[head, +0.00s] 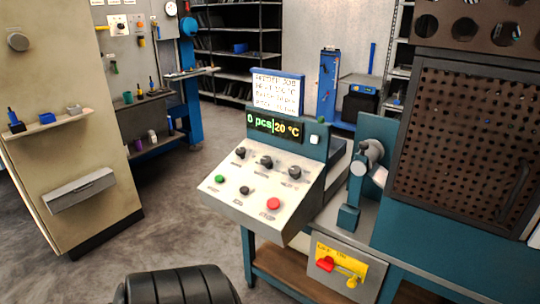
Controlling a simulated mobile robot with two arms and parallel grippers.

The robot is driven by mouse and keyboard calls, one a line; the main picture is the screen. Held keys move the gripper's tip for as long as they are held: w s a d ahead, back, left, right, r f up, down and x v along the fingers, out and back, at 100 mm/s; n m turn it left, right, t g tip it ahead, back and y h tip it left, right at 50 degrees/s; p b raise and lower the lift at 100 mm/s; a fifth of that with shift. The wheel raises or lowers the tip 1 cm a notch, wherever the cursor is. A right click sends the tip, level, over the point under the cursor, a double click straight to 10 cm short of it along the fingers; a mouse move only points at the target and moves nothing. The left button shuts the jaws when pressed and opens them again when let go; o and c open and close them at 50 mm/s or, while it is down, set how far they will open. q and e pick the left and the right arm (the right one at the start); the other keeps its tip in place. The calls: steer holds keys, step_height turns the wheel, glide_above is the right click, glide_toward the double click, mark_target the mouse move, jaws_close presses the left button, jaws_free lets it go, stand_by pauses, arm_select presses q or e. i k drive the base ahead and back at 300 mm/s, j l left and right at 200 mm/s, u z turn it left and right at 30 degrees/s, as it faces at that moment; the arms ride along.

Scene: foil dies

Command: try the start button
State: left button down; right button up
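The control panel (257,199) is a pale sloped console on a teal stand in the middle of the head view. A small green button (219,179) sits at its left; its label is too small to read, so I cannot confirm that it is the start button. A black knob (244,190) and a larger red button (273,204) are in the same row. Several black knobs (266,162) form the row above. The display (274,127) reads "0 pcs" and "20 °C". Neither of my grippers shows in the head view.
A perforated dark guard (460,140) stands at right. A beige cabinet (60,120) with a small shelf is at left. Grey floor (170,215) is clear between cabinet and console.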

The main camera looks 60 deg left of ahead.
mark_target(218, 178)
steer(key=u, duration=2)
